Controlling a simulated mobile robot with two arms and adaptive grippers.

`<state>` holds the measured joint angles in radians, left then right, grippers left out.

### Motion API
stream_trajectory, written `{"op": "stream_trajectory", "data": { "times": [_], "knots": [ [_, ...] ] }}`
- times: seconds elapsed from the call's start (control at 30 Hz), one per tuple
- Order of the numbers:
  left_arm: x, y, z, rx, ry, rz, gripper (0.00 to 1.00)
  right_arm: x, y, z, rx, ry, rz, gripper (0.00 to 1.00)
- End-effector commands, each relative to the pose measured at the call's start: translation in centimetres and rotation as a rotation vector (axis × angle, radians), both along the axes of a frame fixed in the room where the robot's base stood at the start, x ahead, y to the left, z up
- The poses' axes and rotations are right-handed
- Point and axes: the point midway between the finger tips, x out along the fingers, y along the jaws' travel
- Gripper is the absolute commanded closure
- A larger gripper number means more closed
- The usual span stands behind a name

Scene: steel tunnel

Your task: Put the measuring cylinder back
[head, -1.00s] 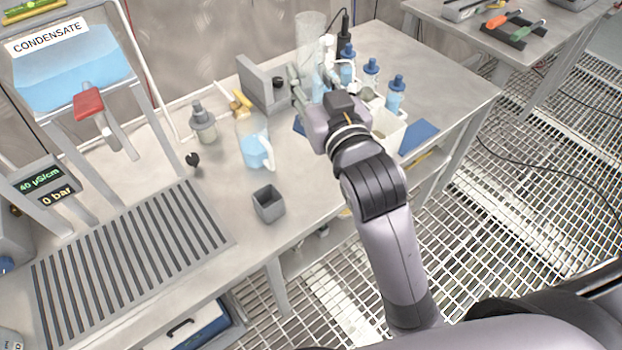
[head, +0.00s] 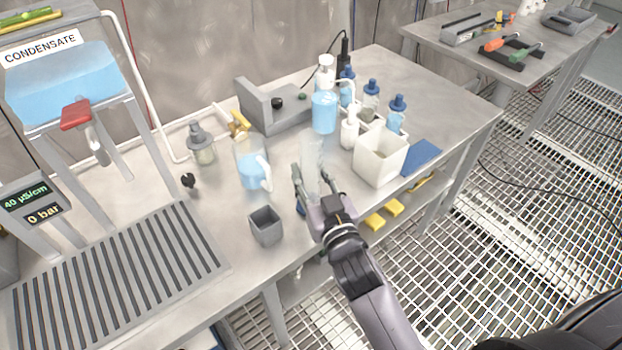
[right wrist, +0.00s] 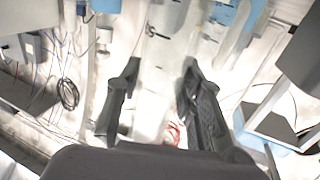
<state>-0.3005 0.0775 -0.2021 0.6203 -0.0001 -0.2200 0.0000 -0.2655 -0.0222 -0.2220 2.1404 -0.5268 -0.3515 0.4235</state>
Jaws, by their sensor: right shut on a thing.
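The measuring cylinder (head: 312,150) is clear and hard to make out. It stands about upright between the fingers of my right gripper (head: 312,179), near the bench's front edge. Whether its foot touches the bench is hidden. In the right wrist view the clear cylinder (right wrist: 158,45), with dark graduation marks, lies between the two black fingers of the gripper (right wrist: 158,78). That view is blurred. My left gripper is not in view.
A jug of blue liquid (head: 250,168) and a small grey square cup (head: 265,226) are left of the gripper. A white bin (head: 380,160), a blue mat (head: 421,157) and several bottles are right and behind. A grey instrument (head: 280,118) stands behind.

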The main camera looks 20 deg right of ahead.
Motion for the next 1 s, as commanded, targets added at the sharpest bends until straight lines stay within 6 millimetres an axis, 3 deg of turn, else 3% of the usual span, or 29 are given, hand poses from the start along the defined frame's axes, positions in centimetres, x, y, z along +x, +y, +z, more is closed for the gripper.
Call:
{"op": "stream_trajectory", "data": {
  "times": [0.43, 0.47, 0.73, 1.0],
  "knots": [
    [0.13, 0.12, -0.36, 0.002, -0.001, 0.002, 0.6, -0.01, 0.02, -0.91, 0.0, -0.002, 0.001, 0.96],
    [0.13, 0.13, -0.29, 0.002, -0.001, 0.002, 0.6, -0.01, 0.01, -0.88, 0.0, -0.001, 0.001, 0.64],
    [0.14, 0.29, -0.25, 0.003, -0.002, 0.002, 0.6, -0.01, 0.01, -0.83, -0.001, -0.001, 0.001, 0.46],
    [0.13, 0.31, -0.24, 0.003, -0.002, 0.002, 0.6, -0.01, 0.01, -0.81, -0.001, -0.001, 0.001, 0.45]
  ]
}}
